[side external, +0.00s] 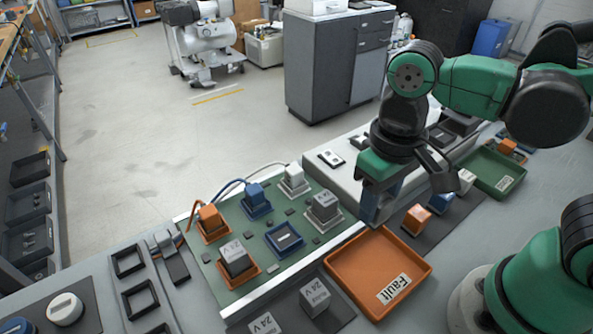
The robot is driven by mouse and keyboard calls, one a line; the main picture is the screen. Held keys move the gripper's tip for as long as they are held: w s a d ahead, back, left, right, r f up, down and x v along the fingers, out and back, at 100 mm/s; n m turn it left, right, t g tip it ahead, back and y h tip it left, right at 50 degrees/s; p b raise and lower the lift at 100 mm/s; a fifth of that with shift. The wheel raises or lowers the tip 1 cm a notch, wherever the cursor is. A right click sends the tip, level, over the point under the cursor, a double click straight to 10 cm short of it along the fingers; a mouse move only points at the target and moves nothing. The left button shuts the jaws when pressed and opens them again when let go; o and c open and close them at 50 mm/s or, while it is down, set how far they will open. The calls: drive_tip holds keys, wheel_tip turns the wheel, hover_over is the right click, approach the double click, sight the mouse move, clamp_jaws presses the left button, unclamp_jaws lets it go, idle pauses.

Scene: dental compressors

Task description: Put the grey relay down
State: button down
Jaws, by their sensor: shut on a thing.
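My gripper (378,214) points down just behind the orange tray labelled "Fault" (345,262), at the right edge of the green board. It is shut on a grey relay, which is mostly hidden by the fingers. The green board (262,248) bears relays in coloured sockets: an orange one (210,218), a blue one (254,194), a white one (293,174) and grey ones (235,260) (323,205). A blue-rimmed socket (285,237) near the board's middle is empty. The Fault tray looks empty.
An orange relay (417,219) and a blue relay (441,203) stand right of my gripper.

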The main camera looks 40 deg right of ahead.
sight(362, 256)
drive_tip(key=shift+f, duration=4.5)
drive_tip(key=shift+f, duration=0.1)
drive_tip(key=shift+c, duration=2.3)
unclamp_jaws()
wheel_tip(362, 256, up, 12)
drive_tip(key=shift+f, duration=0.1)
drive_tip(key=shift+d, duration=0.1)
drive_tip(key=w+d+t, duration=0.6)
drive_tip(key=d+t, duration=0.1)
drive_tip(key=shift+w, duration=0.1)
